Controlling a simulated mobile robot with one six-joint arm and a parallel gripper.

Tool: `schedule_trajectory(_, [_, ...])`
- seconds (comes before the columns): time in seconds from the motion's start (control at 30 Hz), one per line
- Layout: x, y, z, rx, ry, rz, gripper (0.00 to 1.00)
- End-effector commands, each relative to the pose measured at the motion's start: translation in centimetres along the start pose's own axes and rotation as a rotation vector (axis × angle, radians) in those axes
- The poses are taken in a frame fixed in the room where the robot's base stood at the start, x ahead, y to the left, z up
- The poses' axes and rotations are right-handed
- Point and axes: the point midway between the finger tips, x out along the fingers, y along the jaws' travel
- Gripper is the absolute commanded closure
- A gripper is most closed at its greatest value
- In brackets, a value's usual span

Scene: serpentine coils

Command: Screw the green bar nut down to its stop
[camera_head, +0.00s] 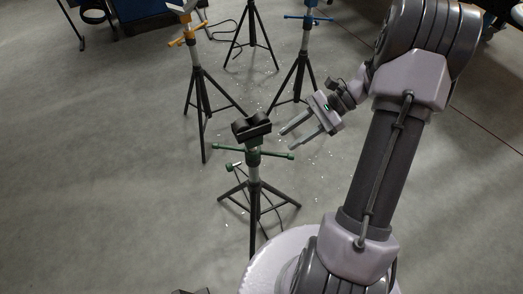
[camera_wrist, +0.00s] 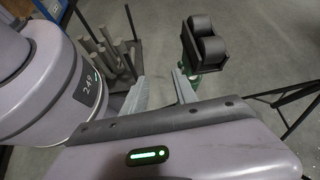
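The green bar nut (camera_head: 254,157) sits on the post of the nearest black tripod stand (camera_head: 254,205), below a black twin-roller head (camera_head: 252,127). Its thin bar sticks out left and right, about level. My gripper (camera_head: 287,138) is open and empty, its two fingers apart, just right of the roller head and near the bar's right end. The fingers look clear of the bar, but depth is hard to judge. In the wrist view, the roller head (camera_wrist: 205,42) stands beyond the right finger, with a bit of green below it; the finger partly hides the green.
A stand with a yellow bar (camera_head: 189,37) is at the back left, and one with blue bars (camera_head: 306,20) is at the back right. Tripod legs spread on the grey floor. The wrist view shows a rack of grey pipes (camera_wrist: 112,52) at the left.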

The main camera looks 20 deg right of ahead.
Motion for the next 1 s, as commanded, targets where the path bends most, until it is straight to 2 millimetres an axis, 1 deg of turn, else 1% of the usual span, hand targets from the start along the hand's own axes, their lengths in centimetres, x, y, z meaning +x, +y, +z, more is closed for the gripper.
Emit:
schedule_trajectory(0.03, [0.5,-0.1,1.3,-0.050,0.046,0.029,0.66])
schedule_trajectory(0.17, [1.5,0.1,4.8,-0.179,0.167,0.100,0.66])
schedule_trajectory(0.3, [2.8,1.0,8.4,-0.336,0.301,0.165,0.66])
schedule_trajectory(0.4, [3.6,2.0,10.7,-0.451,0.392,0.201,0.66])
schedule_trajectory(0.5, [4.3,2.9,12.5,-0.553,0.468,0.222,0.66])
schedule_trajectory(0.6, [4.8,3.7,13.7,-0.629,0.524,0.234,0.66])
schedule_trajectory(0.7, [5.0,4.1,14.3,-0.672,0.554,0.237,0.66])
schedule_trajectory(1.0, [5.0,4.3,14.6,-0.688,0.566,0.239,0.66])
